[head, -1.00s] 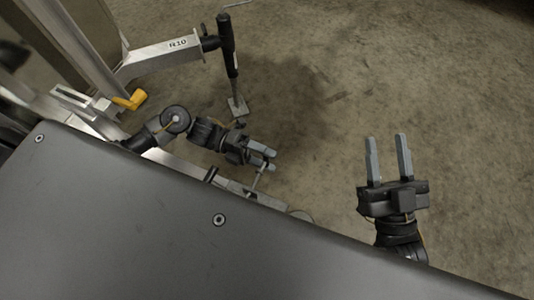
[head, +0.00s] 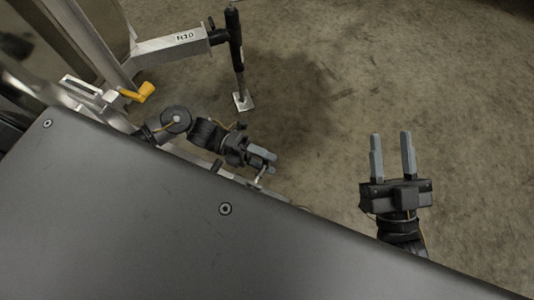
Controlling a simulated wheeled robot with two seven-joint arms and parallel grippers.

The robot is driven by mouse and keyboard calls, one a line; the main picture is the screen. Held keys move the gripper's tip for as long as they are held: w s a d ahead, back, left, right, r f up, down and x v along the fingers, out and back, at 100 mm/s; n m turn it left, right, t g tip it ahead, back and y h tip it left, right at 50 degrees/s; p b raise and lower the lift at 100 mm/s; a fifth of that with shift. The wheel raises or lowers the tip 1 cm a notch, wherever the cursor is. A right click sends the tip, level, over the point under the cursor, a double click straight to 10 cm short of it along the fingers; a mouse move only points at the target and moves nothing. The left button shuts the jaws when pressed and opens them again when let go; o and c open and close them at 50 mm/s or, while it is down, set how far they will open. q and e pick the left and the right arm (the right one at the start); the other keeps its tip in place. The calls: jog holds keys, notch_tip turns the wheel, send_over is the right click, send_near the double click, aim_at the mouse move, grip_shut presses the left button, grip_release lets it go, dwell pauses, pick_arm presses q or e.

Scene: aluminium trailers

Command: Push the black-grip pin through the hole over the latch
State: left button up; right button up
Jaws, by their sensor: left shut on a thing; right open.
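My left gripper (head: 263,158) is shut near the middle of the head view. A short bright metal rod (head: 260,177) shows just below its fingertips and looks like the shank of the pin; no black grip can be made out on it. The hole and the latch cannot be made out; the area below the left gripper is largely cut off by a dark panel edge. My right gripper (head: 392,156) is open and empty, well to the right over bare floor, its fingers pointing up the picture.
A metal trailer arm marked N10 (head: 170,46) carries a black jack (head: 236,45) with a square foot plate (head: 243,102) on the floor. A yellow handle (head: 138,94) sits on the frame at the left. The concrete floor (head: 440,90) is clear on the right.

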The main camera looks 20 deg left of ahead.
pick_arm(q)
jog(key=shift+s, duration=1.05)
jog(key=o, duration=1.1)
